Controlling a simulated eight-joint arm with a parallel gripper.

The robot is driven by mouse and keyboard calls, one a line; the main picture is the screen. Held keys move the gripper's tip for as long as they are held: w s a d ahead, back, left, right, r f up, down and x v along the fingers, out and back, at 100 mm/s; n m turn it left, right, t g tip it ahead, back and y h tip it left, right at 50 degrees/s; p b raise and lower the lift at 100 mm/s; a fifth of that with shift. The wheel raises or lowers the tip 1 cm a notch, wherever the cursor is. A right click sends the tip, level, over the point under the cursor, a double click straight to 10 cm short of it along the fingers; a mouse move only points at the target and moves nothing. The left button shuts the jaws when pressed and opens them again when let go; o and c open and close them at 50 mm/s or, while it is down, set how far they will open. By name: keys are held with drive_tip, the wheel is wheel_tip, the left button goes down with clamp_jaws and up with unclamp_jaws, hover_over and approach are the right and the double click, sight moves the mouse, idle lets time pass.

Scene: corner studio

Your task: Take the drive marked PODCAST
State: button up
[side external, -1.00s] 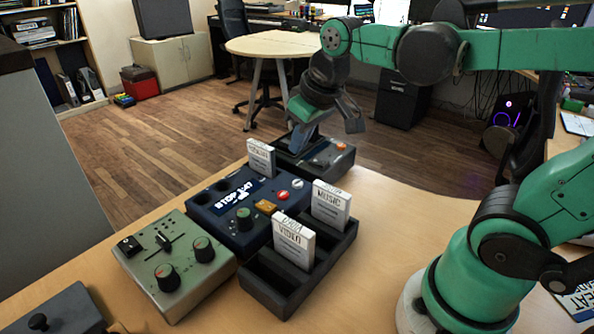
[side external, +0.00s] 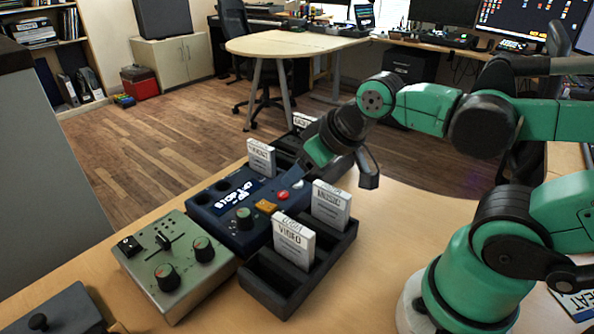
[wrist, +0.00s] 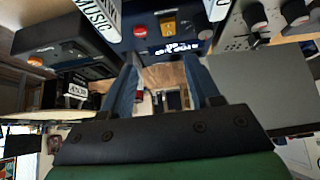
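White drives stand upright. One marked VIDEO (side external: 293,242) and one marked MUSIC (side external: 330,207) sit in the near dark rack (side external: 268,290). Another drive (side external: 261,158) stands at the back edge of the blue console, its label too small to read. A further white drive (side external: 303,121) shows partly behind my gripper. I cannot tell which is PODCAST. My gripper (side external: 345,168) is open and empty, above the right back part of the console. In the wrist view, the MUSIC drive (wrist: 97,17) shows top left, beyond my open fingers (wrist: 164,90).
The blue console (side external: 225,232) has a lit display, knobs and buttons. A grey-green mixer (side external: 172,268) stands left of it. A dark unit (side external: 340,168) lies behind, partly hidden by my gripper. The wooden tabletop (side external: 395,225) is clear to the right.

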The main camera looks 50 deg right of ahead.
drive_tip(key=g, duration=0.3)
approach(261, 144)
drive_tip(key=x, duration=0.6)
drive_tip(key=shift+s+a+f, duration=0.15)
drive_tip(key=shift+s+a, duration=0.05)
drive_tip(key=shift+w+d+f, duration=0.15)
drive_tip(key=shift+w+f, duration=0.25)
drive_tip(key=shift+f, duration=0.05)
drive_tip(key=shift+x, duration=2.6)
clamp_jaws()
